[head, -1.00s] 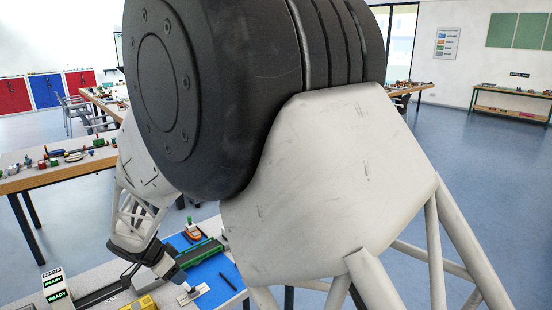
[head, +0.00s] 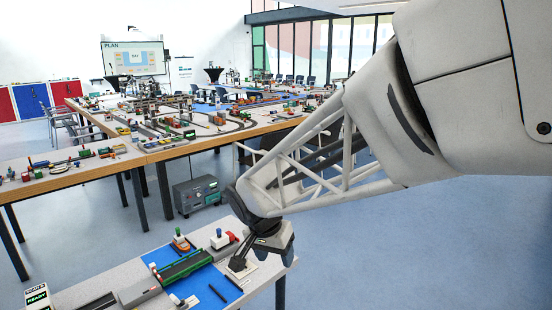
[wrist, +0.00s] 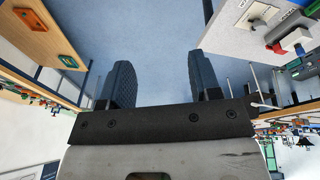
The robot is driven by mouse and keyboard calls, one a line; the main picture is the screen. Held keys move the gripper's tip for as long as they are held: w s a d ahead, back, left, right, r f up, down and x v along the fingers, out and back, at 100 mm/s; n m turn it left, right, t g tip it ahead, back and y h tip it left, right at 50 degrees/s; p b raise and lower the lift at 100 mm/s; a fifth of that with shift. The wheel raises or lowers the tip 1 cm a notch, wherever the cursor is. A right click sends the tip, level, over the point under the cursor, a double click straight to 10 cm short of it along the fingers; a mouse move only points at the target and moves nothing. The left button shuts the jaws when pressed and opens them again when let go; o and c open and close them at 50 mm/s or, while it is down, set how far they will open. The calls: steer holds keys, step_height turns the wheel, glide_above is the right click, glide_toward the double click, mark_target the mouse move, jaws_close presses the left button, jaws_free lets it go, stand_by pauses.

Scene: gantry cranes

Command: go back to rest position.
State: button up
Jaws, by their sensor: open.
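My gripper (head: 238,265) is at the right end of the near workbench (head: 130,272) in the head view, by a small pale plate (head: 248,271). Whether it is directly over the bench is hard to tell. In the wrist view my gripper (wrist: 160,75) shows two dark fingers wide apart with only blue floor between them, so it is open and empty. The bench corner (wrist: 232,28) shows at the upper right there. My arm comes in from the right in the head view.
The bench holds a blue mat (head: 205,291), a long green block (head: 188,264), an orange-based piece (head: 180,243), a white-topped piece (head: 220,240) and a READY display (head: 38,297). Long tables with model tracks (head: 190,125) stand behind. Floor (head: 400,250) at right is clear.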

steer(key=s+d+r+n+y, duration=0.2)
steer(key=s+d+r+n, duration=0.1)
steer(key=s+d, duration=1.5)
steer(key=shift+s+d+r+n+t, duration=0.3)
steer(key=shift+s+n, duration=0.6)
steer(key=shift+s, duration=0.95)
steer(key=shift+f, duration=0.1)
